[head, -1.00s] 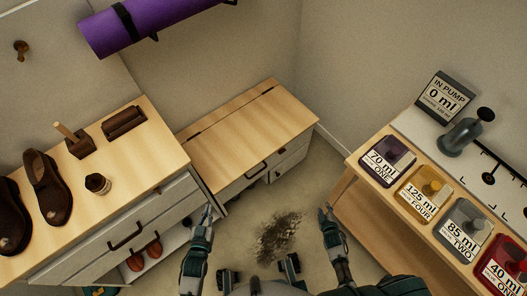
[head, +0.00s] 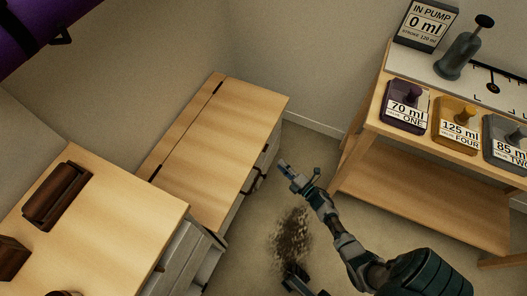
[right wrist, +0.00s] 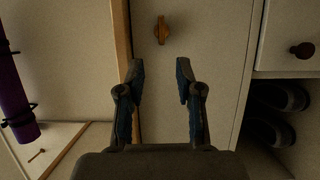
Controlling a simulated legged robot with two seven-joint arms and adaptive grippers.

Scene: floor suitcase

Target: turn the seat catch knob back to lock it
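In the right wrist view a small wooden turn knob (right wrist: 162,30) sits on a pale panel, its long side roughly upright in the picture. I take it for the seat catch knob; its locked position cannot be told. My right gripper (right wrist: 158,75) is open and empty, its fingers apart and short of the knob. In the head view the right gripper (head: 286,170) is in front of the wooden bench seat (head: 205,150), whose lid looks down. The knob cannot be made out in the head view.
A drawer with a dark round knob (right wrist: 301,50) and dark shoes (right wrist: 275,105) are right of the panel. A cabinet (head: 105,225) stands at lower left. A table (head: 425,185) with a pump (head: 458,58) and labelled blocks stands right. Floor with a dark patch (head: 292,232) lies between.

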